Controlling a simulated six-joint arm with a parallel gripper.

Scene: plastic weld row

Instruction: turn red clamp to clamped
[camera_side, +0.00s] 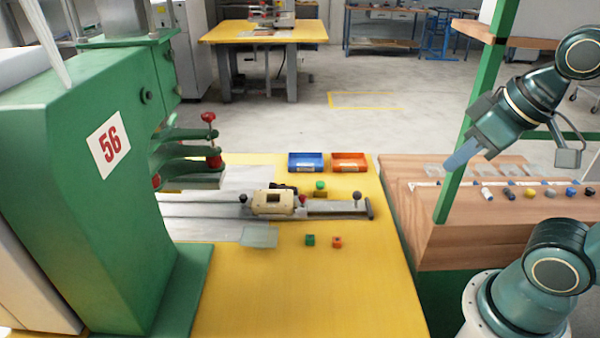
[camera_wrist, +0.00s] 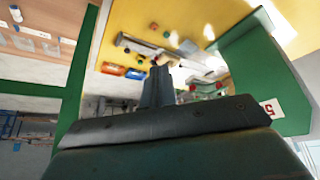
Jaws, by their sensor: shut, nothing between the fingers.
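A small red part (camera_side: 303,200), which may be the red clamp's handle, sits at the right end of a cream block (camera_side: 272,203) on a grey slide rail (camera_side: 338,207). Its position, clamped or not, is too small to tell. A black lever (camera_side: 284,188) lies just above the block. Another red knob (camera_side: 209,117) stands on the green machine's arms. My gripper (camera_side: 463,158) is at the right, above the wooden bench, well apart from the rail. Its fingers are shut and empty, and also show in the wrist view (camera_wrist: 155,85).
The large green machine (camera_side: 80,170) fills the left. Blue (camera_side: 306,162) and orange (camera_side: 349,162) bins stand at the yellow table's back edge. Small green (camera_side: 310,240) and orange (camera_side: 337,242) cubes lie in front of the rail. A green post (camera_side: 478,110) rises near my gripper.

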